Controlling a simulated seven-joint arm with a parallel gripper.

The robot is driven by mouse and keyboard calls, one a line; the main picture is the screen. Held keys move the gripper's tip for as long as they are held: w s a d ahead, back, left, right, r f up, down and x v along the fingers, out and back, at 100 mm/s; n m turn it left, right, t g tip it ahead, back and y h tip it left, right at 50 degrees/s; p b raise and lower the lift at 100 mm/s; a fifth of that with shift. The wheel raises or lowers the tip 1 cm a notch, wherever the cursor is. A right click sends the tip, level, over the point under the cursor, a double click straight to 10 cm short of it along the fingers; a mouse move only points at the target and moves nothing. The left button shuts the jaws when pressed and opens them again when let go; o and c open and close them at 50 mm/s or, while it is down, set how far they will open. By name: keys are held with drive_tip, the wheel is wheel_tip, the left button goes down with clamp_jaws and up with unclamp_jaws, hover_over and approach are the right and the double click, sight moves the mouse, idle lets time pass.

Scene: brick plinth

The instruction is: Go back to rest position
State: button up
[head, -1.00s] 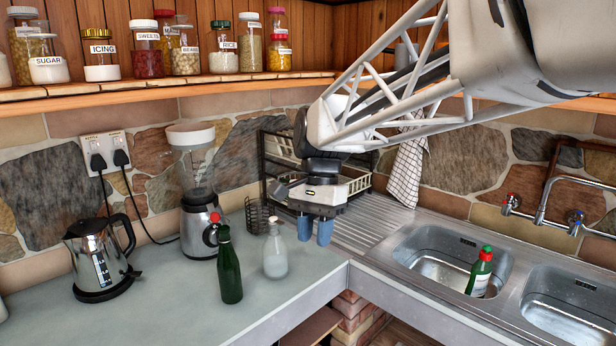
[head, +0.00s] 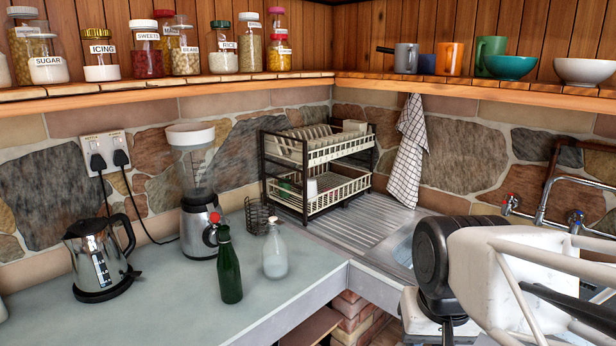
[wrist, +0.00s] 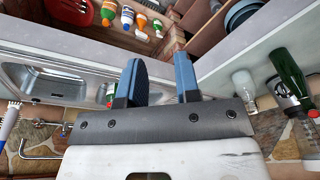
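My gripper (wrist: 159,62) shows in the wrist view with its two blue fingers apart and nothing between them. In the head view my white lattice arm reaches in from the lower right, in front of the sink area. Its black wrist joint is low in the picture, right of the counter corner, and the fingers are out of sight there. In the wrist view the gripper is over the gap by the counter edge, with the sink on the left and bottles on the right.
A kettle (head: 98,262), a blender (head: 199,220) and a dish rack (head: 318,170) stand behind. Several bottles sit on a lower shelf (wrist: 175,40). My arm hides most of the sink.

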drive_tip(key=shift+s+d+f+n+t, duration=0.2)
drive_tip(key=shift+s+d+f, duration=0.2)
drive_tip(key=shift+s, duration=0.25)
drive_tip(key=shift+s+d+f+n+t, duration=0.1)
drive_tip(key=shift+s+d+f+n, duration=0.15)
drive_tip(key=shift+s+f, duration=0.3)
